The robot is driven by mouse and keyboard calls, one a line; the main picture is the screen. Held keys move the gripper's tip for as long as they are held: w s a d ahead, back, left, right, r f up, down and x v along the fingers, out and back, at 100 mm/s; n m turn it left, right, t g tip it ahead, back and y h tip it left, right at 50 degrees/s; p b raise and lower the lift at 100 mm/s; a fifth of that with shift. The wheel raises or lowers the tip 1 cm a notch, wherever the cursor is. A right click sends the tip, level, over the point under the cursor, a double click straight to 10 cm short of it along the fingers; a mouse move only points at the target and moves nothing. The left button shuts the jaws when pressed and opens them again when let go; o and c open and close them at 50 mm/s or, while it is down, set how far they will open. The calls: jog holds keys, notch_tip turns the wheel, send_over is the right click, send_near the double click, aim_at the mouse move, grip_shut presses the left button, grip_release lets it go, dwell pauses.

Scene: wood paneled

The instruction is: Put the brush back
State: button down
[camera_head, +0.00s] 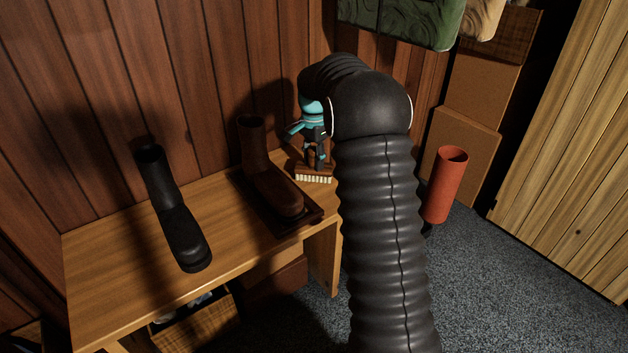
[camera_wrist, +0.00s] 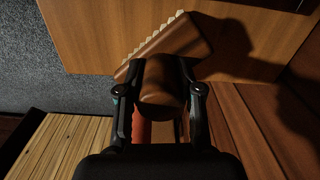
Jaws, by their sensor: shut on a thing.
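The brush (camera_head: 314,178) has a brown wooden body and pale bristles, which face down in the head view. It is at the right end of the wooden bench (camera_head: 115,262), by the wall. In the wrist view the brush (camera_wrist: 172,42) lies slantwise over the bench top, with its rounded handle between the fingers. My gripper (camera_head: 315,150) is shut on this handle; it also shows in the wrist view (camera_wrist: 161,82). I cannot tell whether the bristles touch the bench. My arm hides the bench's far right corner.
A brown boot (camera_head: 268,180) stands on a dark tray (camera_head: 314,215) just left of the brush. A black boot (camera_head: 172,210) stands further left. A red cylinder (camera_head: 445,186) is right of my arm. Cardboard boxes (camera_head: 462,150) stand behind it. Grey carpet is open at front right.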

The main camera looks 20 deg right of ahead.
jog(key=shift+f, duration=0.45)
dwell(0.4)
jog(key=shift+c, duration=1.7)
grip_release()
jog(key=shift+r, duration=0.1)
notch_tip(320, 180, up, 12)
jog(key=shift+f, duration=0.1)
